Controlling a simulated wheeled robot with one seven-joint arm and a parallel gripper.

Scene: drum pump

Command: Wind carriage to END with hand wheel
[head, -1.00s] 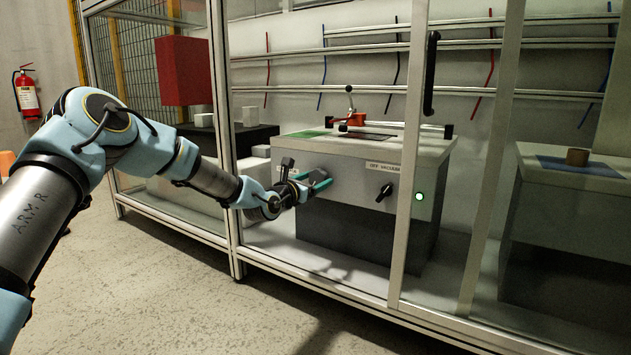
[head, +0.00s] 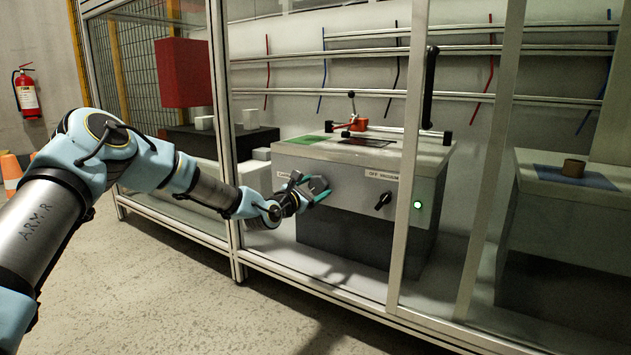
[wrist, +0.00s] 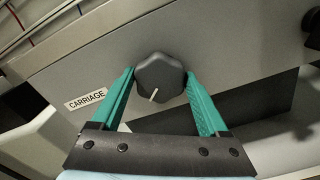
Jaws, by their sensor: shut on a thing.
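The hand wheel is a dark grey lobed knob (wrist: 158,70) on the grey bench's front panel. A white mark on its face points down in the wrist view, and the CARRIAGE label (wrist: 86,99) is left of it. My gripper (wrist: 159,78) is shut on the knob, a teal finger on each side. In the head view my gripper (head: 318,190) is at the front panel, with the knob (head: 318,184) between its fingers. On the bench top is a red-orange fixture (head: 357,124) with a black-knobbed lever, near a green patch (head: 307,140) and a dark plate. No END mark is readable.
A black switch (head: 383,201) labelled OFF VACUUM and a green lamp (head: 417,205) are to the right on the panel. Frame posts (head: 408,150) and a black vertical handle (head: 430,85) stand in front. My arm reaches in past the left post (head: 222,130).

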